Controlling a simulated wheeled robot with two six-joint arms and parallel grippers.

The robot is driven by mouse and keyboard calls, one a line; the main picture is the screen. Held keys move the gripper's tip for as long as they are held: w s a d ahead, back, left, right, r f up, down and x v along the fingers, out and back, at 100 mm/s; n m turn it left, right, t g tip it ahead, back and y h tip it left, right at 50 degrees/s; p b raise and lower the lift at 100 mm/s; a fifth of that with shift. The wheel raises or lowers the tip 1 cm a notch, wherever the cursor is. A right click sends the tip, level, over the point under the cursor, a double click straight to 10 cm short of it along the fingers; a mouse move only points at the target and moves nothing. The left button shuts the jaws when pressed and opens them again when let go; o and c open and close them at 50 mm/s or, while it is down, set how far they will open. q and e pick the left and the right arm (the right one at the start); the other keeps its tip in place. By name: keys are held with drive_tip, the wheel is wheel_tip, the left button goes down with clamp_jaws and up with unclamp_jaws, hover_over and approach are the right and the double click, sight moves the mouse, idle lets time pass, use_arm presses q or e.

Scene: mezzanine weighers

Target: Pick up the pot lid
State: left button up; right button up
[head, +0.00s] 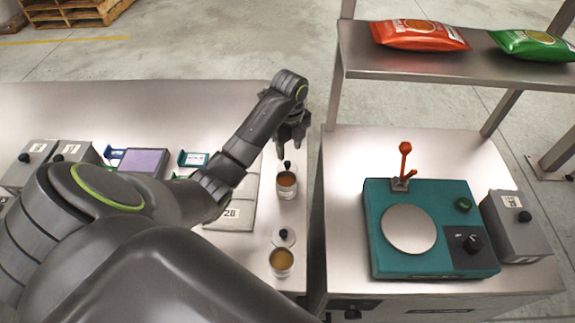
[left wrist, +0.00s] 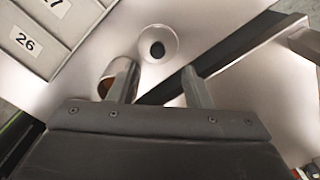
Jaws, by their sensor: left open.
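My left gripper (head: 292,140) is open and empty, fingers pointing down at the far right corner of the left table. Just below it is a small pot lid with a black knob (head: 286,166), behind a pot of red-brown contents (head: 287,191). In the left wrist view the pale round lid (left wrist: 170,36) lies beyond the open fingertips (left wrist: 160,80), apart from them; the pot (left wrist: 107,82) is partly hidden by the left finger. A second lid (head: 278,240) lies behind a pot of yellow-brown contents (head: 281,265) nearer me. My right gripper is out of view.
A narrow gap separates the left table (head: 235,95) from the right bench. On the bench are a teal weigher (head: 385,260) with an upright red lever (head: 405,160) and a grey box (head: 518,240). A shelf (head: 365,62) holds two packets. Numbered grey panels (head: 228,222) lie left of the pots.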

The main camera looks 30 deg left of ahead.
sight(287, 163)
use_arm(q)
drive_tip(key=shift+f+b, duration=0.35)
drive_tip(key=shift+f, duration=0.2)
drive_tip(key=shift+s+a+f, duration=0.1)
drive_tip(key=shift+f, duration=1)
drive_tip(key=shift+s+a+f, duration=0.1)
drive_tip(key=shift+f, duration=0.95)
drive_tip(key=shift+c, duration=0.5)
clamp_jaws()
